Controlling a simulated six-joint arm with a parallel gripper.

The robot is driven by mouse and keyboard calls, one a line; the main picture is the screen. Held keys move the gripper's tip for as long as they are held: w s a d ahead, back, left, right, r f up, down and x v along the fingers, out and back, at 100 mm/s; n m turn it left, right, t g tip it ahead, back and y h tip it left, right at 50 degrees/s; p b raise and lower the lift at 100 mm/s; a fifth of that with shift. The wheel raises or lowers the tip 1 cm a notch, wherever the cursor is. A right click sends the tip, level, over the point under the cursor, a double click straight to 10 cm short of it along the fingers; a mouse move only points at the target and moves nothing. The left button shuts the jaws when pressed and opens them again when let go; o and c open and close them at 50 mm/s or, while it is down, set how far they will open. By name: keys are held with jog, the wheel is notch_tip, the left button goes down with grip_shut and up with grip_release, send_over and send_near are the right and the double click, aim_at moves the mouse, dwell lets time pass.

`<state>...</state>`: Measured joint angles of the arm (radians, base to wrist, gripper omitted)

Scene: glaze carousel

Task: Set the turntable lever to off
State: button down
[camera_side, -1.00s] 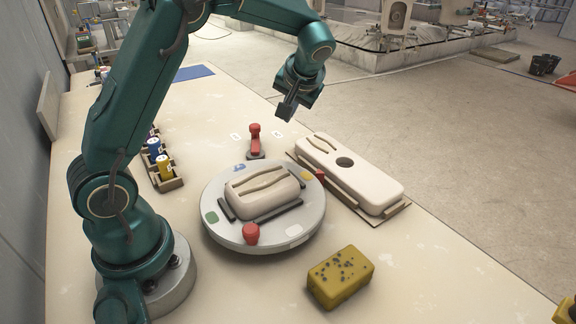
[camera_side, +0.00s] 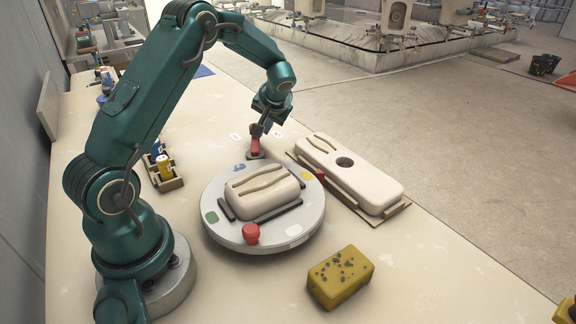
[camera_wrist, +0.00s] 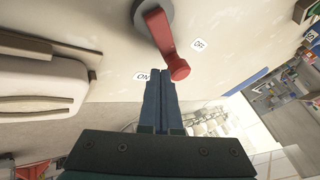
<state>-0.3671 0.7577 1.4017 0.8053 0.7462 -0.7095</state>
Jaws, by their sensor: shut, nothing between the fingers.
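The red turntable lever (camera_side: 255,148) stands on a dark round base behind the turntable (camera_side: 215,236). In the wrist view the lever (camera_wrist: 162,38) leans out from its base, its round knob lying between the ON label (camera_wrist: 141,77) and the OFF label (camera_wrist: 199,44). I cannot tell its exact setting. My gripper (camera_side: 260,128) is low at the lever's top, its fingers shut and empty. In the wrist view the fingertips (camera_wrist: 160,72) are just left of the knob, on the ON side. I cannot tell whether they touch it.
A cream grooved block (camera_side: 262,193) lies on the turntable, which also has a red knob (camera_side: 251,233). A long cream piece with a hole (camera_side: 375,187) lies right of it. A yellow speckled sponge (camera_side: 341,277) is in front. A jar rack (camera_side: 165,183) stands left.

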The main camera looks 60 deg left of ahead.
jog(key=shift+s+a+n+g, duration=0.1)
jog(key=shift+a+n+g, duration=0.15)
jog(key=shift+n+g, duration=0.2)
dwell(0.5)
jog(key=shift+s+a+n+g, duration=0.2)
jog(key=shift+n+g, duration=0.15)
jog(key=shift+n, duration=0.25)
jog(key=shift+s+a+n+g, duration=0.1)
jog(key=shift+a+n+g, duration=0.15)
jog(key=shift+n, duration=0.3)
jog(key=shift+s+a, duration=0.3)
jog(key=shift+w, duration=0.15)
